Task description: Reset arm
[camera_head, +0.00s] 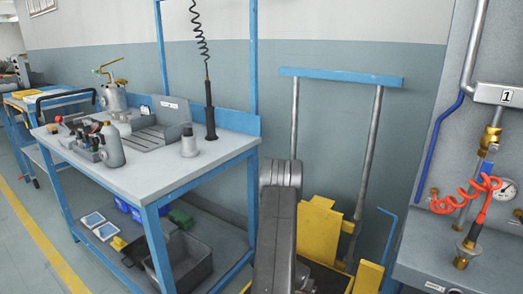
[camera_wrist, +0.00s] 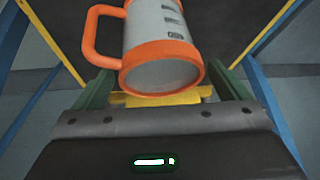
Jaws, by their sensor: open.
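My gripper (camera_wrist: 165,88) shows in the wrist view with its two dark green fingers spread wide apart, so it is open. A white and grey, mug-like container (camera_wrist: 160,38) with orange rims and an orange handle on its left stands in the space between and beyond the fingers. It looks tilted in this view, and I cannot tell whether it touches a finger. In the head view my grey arm shows low in the middle, but the gripper is hidden there.
A blue-framed workbench (camera_head: 185,172) stands left, bearing a metal canister (camera_head: 113,145) and other items. A grey bin (camera_head: 190,262) sits on its lower shelf. Right are a blue-topped frame (camera_head: 340,76), yellow parts (camera_head: 318,230) and a wall panel with an orange coiled hose (camera_head: 455,200).

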